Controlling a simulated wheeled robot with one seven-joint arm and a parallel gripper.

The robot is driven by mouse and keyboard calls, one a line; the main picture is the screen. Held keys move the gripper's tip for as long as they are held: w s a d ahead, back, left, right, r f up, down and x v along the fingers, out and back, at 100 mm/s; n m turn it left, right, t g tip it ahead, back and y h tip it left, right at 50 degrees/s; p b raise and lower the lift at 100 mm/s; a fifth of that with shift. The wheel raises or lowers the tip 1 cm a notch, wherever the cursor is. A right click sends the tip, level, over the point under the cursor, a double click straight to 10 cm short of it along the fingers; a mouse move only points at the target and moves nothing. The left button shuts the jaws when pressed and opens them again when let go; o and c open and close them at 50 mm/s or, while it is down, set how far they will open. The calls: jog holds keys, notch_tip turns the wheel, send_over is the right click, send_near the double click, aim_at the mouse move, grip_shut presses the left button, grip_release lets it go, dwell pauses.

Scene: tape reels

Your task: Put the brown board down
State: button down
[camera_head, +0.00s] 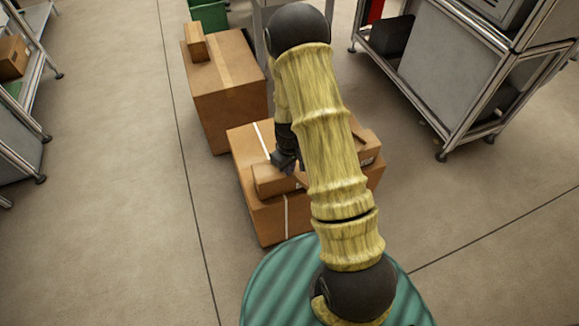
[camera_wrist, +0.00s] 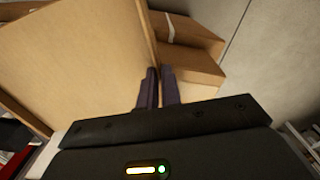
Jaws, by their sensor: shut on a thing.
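My gripper (camera_head: 287,162) is low over the cardboard boxes in the head view, partly hidden by my arm. In the wrist view its two dark fingers (camera_wrist: 159,88) are close together, shut at the right edge of a broad tan panel, which looks like the brown board (camera_wrist: 95,60). The panel fills much of the left of that view. In the head view the board is mostly hidden behind my arm; I cannot tell clearly whether it touches the boxes.
A large carton (camera_head: 264,218) with white straps stands below my gripper, with a smaller box (camera_head: 271,181) on top. A taller carton (camera_head: 225,105) behind bears a small box (camera_head: 196,42). A metal rack (camera_head: 450,75) stands right.

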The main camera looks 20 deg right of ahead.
jog(key=shift+f+b, duration=0.35)
jog(key=shift+f, duration=0.3)
jog(key=c, duration=1.5)
grip_release()
jog(key=shift+r, duration=0.1)
notch_tip(320, 180, up, 17)
jog(key=p, duration=0.3)
jog(key=shift+r, duration=0.1)
